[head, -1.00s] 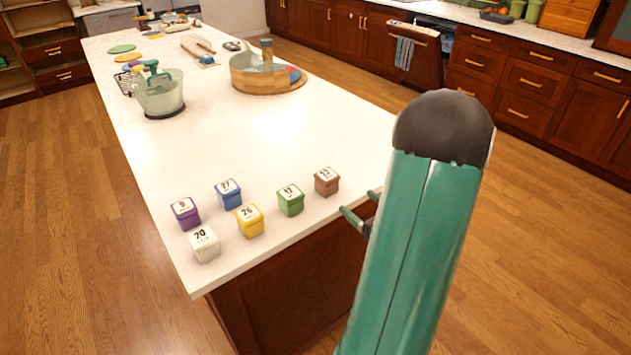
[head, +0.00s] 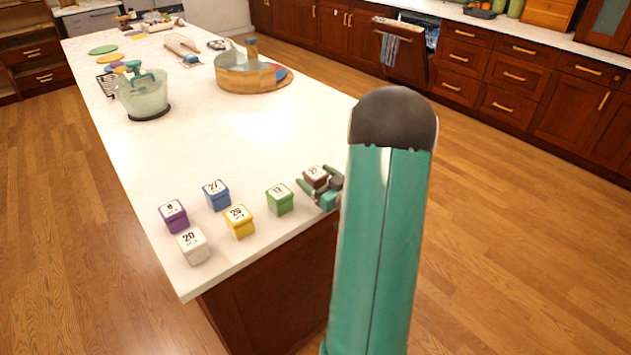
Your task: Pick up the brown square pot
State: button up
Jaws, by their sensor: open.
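The brown square pot (head: 316,175) sits on the white counter near its right front edge, with a white numbered top. My gripper (head: 313,184) is open at the pot, with its fingers around or just beside it. The gripper hides part of the pot's lower body, and I cannot tell whether the fingers touch it. My green arm stands to the right and hides part of the wrist.
Close to the left of the brown pot is a green pot (head: 280,200). Yellow (head: 239,221), blue (head: 216,195), purple (head: 173,216) and white (head: 193,246) pots stand farther left. A clear container (head: 145,98) and a round wooden vessel (head: 245,76) stand farther back. The mid-counter is clear.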

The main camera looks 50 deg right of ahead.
jog(key=shift+w, duration=0.4)
jog(key=c, duration=1.2)
jog(key=shift+o, duration=0.2)
jog(key=shift+r, duration=0.1)
